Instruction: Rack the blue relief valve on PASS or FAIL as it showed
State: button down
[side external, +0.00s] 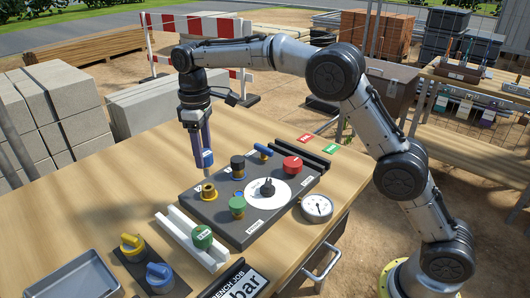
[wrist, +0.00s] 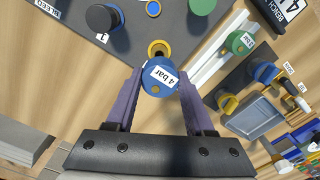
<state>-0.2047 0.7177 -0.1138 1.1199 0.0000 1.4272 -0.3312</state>
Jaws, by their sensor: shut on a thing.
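My gripper (wrist: 155,85) is shut on the blue relief valve (wrist: 160,78), whose white label reads "4 bar". In the side view my gripper (side external: 206,150) points down and holds the blue valve (side external: 207,158) above the brass port (side external: 209,191) on the dark test board (side external: 243,236). The valve appears apart from the port; its lower end is hard to make out. The brass port (wrist: 158,48) shows just beyond the valve in the wrist view. A red tag (side external: 305,138) and a green tag (side external: 329,150) lie at the bench's far right; their words are too small to read.
The board carries black, green (side external: 237,204) and red (side external: 292,164) knobs and a white dial (side external: 267,190). A round gauge (side external: 317,207) sits to its right. A white rack (side external: 179,231) holds a green valve (side external: 202,237). A grey tray (side external: 77,281) is at the front left.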

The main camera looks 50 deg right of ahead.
jog(key=d+m, duration=0.6)
jog(key=d, duration=2.7)
jog(key=shift+w, duration=0.1)
jog(key=shift+f, duration=2.5)
jog(key=shift+f, duration=0.45)
jog(key=shift+f, duration=1.05)
jog(key=shift+f, duration=0.25)
jog(key=shift+f, duration=0.35)
